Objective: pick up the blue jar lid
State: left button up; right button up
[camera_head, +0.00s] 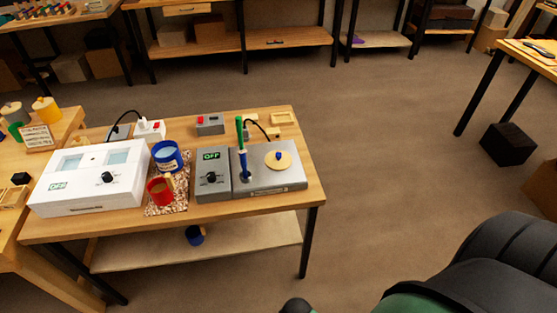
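The blue jar (167,157) stands open on a speckled mat left of the grey control box, with pale blue inside. A small dark blue object (195,235) sits on the lower shelf; I cannot tell if it is a lid. Neither gripper shows in the view.
A red mug (160,190) stands in front of the blue jar. A green-and-blue upright tool (241,150) with a black cord stands left of the disc. A white box with a dial (92,176) fills the bench's left. Open floor (390,150) lies to the right.

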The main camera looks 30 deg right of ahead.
aim_at(276, 160)
jog(key=l+u, duration=0.3)
jog(key=u, duration=0.15)
jog(key=l+u, duration=0.4)
jog(key=k+l+u, duration=0.15)
jog(key=u, duration=0.3)
jog(key=k+l+u, duration=0.15)
jog(key=k+l, duration=0.15)
jog(key=l, duration=0.3)
jog(key=k+l+u, duration=0.1)
jog(key=k+l, duration=0.2)
jog(key=l, duration=0.25)
jog(key=k+l+u, duration=0.15)
jog(key=k+l, duration=0.2)
jog(key=l, duration=0.15)
jog(key=k+l+u, duration=0.1)
jog(key=k+l, duration=0.25)
jog(key=l, duration=0.15)
jog(key=k+l, duration=0.25)
jog(key=l, duration=0.15)
jog(key=i, duration=0.4)
